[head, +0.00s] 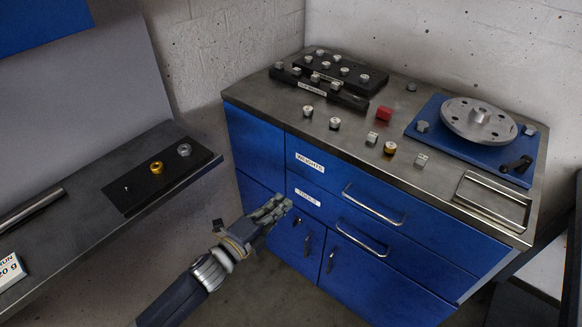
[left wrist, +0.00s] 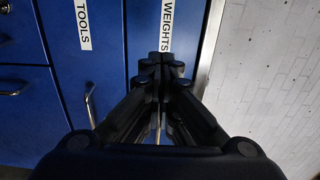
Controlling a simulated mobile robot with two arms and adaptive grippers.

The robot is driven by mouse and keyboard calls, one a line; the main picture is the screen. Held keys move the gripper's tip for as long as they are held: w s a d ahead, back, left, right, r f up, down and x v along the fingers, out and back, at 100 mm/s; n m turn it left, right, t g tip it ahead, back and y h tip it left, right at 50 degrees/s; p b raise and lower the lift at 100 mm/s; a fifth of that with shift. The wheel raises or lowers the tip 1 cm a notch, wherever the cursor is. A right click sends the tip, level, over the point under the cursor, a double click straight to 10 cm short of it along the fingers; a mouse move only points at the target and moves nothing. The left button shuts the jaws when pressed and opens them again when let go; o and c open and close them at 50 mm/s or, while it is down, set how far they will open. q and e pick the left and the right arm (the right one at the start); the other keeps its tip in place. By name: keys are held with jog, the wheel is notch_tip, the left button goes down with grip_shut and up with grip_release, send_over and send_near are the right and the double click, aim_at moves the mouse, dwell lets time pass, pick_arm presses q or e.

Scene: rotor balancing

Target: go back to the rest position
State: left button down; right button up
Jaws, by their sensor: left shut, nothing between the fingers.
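My left gripper (head: 282,202) is in front of the blue cabinet (head: 258,150), below the level of its top. Its fingers are shut and empty. In the left wrist view the closed fingertips (left wrist: 166,58) point at the drawer front marked WEIGHTS (left wrist: 148,25), with the TOOLS drawer (left wrist: 100,70) beside it. I cannot tell whether the fingers touch the cabinet. Both drawers look shut. My right gripper is not in view.
The cabinet top carries black weight racks (head: 340,72), several loose weights, a red block (head: 384,114) and a rotor disc (head: 479,121) on a blue plate (head: 431,137). A left bench holds a black plate (head: 135,192) with a brass ring (head: 156,168). Floor shows between them.

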pick_arm(q)
jog(key=s+a+f+n+g+y+p, duration=0.1)
jog(key=s+a+f+n+g+y, duration=0.25)
jog(key=f, duration=0.65)
jog(key=s+a+f+n+y, duration=0.2)
jog(key=s+a+f+n, duration=0.35)
jog(key=f, duration=0.55)
jog(key=s+a+f+n+g+y+p, duration=0.15)
jog(key=s+a+f+n, duration=0.3)
jog(key=f, duration=0.55)
jog(key=s+f+n+g+y, duration=0.1)
jog(key=s+f+n+g, duration=0.2)
jog(key=s, duration=0.8)
jog(key=s+a+f+n+g+y, duration=0.1)
jog(key=s+f+n+g, duration=0.2)
jog(key=s+f, duration=0.4)
jog(key=s+a+f+n+g+y, duration=0.1)
jog(key=s+f+n+g, duration=0.2)
jog(key=s, duration=1.3)
notch_tip(320, 180, down, 2)
jog(key=shift+s+a+f, duration=0.2)
jog(key=shift+s+a, duration=0.05)
jog(key=shift+s, duration=0.15)
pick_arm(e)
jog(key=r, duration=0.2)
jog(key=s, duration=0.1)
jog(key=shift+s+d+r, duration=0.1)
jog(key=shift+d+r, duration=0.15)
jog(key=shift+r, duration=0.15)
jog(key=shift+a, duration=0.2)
